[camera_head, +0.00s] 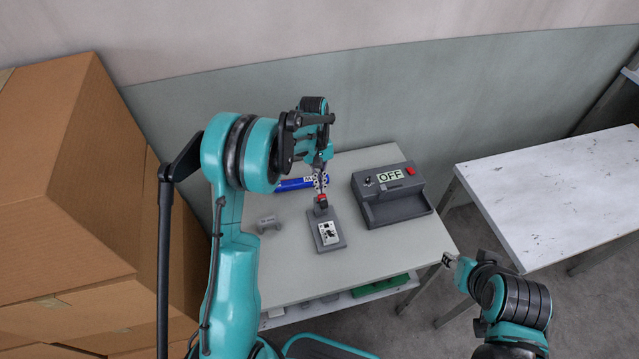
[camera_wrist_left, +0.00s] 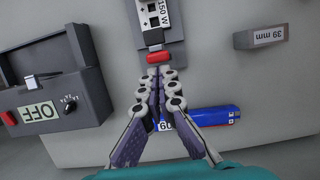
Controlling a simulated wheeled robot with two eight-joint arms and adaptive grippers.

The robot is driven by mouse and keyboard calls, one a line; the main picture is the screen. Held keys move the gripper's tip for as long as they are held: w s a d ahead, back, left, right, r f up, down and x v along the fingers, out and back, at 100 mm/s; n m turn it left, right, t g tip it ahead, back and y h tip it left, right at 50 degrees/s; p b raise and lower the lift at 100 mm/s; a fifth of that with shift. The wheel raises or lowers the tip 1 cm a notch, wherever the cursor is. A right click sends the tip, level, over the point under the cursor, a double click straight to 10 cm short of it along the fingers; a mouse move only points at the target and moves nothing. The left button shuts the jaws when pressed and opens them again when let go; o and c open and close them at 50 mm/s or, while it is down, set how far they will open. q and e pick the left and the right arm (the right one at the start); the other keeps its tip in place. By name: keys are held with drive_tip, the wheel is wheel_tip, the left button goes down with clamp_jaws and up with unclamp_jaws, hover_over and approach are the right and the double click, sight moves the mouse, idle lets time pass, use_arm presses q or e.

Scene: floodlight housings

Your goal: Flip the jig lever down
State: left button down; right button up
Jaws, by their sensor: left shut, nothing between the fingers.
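The jig (camera_head: 327,236) is a small dark grey block with a white "150 W" label plate, standing on the table. Its lever (camera_head: 321,199) has a red tip and appears to stand up at the jig's far end. The red tip (camera_wrist_left: 157,57) also shows in the left wrist view, just ahead of my fingertips. My left gripper (camera_head: 320,186) is shut and empty, its fingertips right by the red tip; I cannot tell whether they touch. In the left wrist view its fingers (camera_wrist_left: 160,72) are together. My right gripper (camera_head: 448,260) is off the table's right edge, too small to read.
A grey tester box (camera_head: 396,207) reading "OFF", with a red switch and open tray, stands right of the jig. A blue cylinder (camera_head: 293,185) lies behind the jig. A grey "39 mm" block (camera_head: 268,222) sits left. Cardboard boxes (camera_head: 50,170) stand at far left.

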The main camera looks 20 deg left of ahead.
sight(324, 198)
use_arm(q)
drive_tip(key=shift+s+d+r+t+y, duration=0.25)
drive_tip(key=shift+s+t+y, duration=0.1)
drive_tip(key=shift+t, duration=0.15)
drive_tip(key=shift+s+d+r+t+y, duration=0.15)
drive_tip(key=shift+s+d+t+y, duration=0.4)
drive_tip(key=shift+s+t, duration=0.2)
drive_tip(key=shift+s+d+t+y+b, duration=0.4)
drive_tip(key=shift+s+t+y, duration=0.2)
drive_tip(key=shift+t, duration=0.25)
drive_tip(key=shift+s+d+t+y+b, duration=0.4)
drive_tip(key=shift+s+t+b, duration=0.2)
drive_tip(key=shift+t, duration=0.2)
drive_tip(key=s+t+y+b, duration=0.1)
drive_tip(key=b, duration=0.1)
drive_tip(key=s+d+f+t+y+b, duration=0.1)
drive_tip(key=t, duration=0.1)
drive_tip(key=s+d+f+t+y+b, duration=0.1)
drive_tip(key=b, duration=0.1)
drive_tip(key=shift+t+b, duration=0.3)
drive_tip(key=shift+b, duration=0.05)
drive_tip(key=shift+s+d+f+b, duration=0.1)
drive_tip(key=shift+s+d+b, duration=0.05)
drive_tip(key=shift+b, duration=0.2)
drive_tip(key=shift+s+d+f+b, duration=0.25)
drive_tip(key=shift+s+f+b, duration=0.2)
drive_tip(key=shift+b, duration=0.15)
drive_tip(key=shift+s+d+f+b, duration=0.2)
drive_tip(key=shift+s+f+b, duration=0.1)
drive_tip(key=shift+f+b, duration=0.25)
